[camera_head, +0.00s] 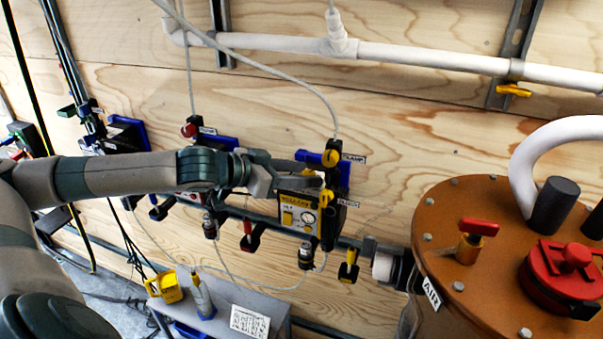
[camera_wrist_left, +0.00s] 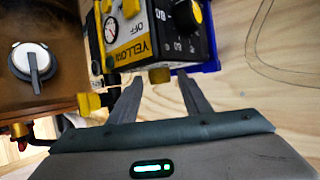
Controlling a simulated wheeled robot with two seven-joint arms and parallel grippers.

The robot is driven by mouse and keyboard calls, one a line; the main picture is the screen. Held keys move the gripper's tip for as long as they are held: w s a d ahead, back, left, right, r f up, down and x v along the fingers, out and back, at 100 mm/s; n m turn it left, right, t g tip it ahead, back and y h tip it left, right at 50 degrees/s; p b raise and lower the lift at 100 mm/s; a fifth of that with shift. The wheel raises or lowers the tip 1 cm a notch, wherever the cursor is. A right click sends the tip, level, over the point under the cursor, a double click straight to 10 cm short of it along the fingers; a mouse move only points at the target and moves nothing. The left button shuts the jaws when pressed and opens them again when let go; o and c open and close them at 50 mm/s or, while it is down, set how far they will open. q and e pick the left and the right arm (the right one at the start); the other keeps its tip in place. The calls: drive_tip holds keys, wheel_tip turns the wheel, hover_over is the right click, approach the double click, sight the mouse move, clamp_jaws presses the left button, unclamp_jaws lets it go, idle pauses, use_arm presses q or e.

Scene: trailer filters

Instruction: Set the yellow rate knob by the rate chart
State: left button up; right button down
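The yellow-labelled box (camera_head: 297,212) hangs on the wall rail in mid-picture. In the left wrist view the same box (camera_wrist_left: 146,48) appears upside down, with YELLOW and OFF lettering. My right gripper is not in view.
An orange tank lid (camera_head: 480,260) with red fittings stands right. A yellow block (camera_head: 165,287) and a bottle (camera_head: 202,298) stand on the bench.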

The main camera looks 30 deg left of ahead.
sight(303, 174)
use_arm(q)
drive_tip(key=shift+s+a, duration=0.1)
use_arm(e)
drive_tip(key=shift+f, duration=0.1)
use_arm(q)
drive_tip(key=shift+s+a+r+b, duration=0.15)
drive_tip(key=shift+s+a+b, duration=0.15)
drive_tip(key=shift+s+b, duration=0.25)
drive_tip(key=shift+b+v, duration=0.8)
drive_tip(key=shift+s+a+r, duration=0.1)
drive_tip(key=shift+s+r, duration=0.05)
drive_tip(key=shift+s, duration=0.1)
drive_tip(key=b+v, duration=0.6)
drive_tip(key=v, duration=0.7)
drive_tip(key=shift+s, duration=0.3)
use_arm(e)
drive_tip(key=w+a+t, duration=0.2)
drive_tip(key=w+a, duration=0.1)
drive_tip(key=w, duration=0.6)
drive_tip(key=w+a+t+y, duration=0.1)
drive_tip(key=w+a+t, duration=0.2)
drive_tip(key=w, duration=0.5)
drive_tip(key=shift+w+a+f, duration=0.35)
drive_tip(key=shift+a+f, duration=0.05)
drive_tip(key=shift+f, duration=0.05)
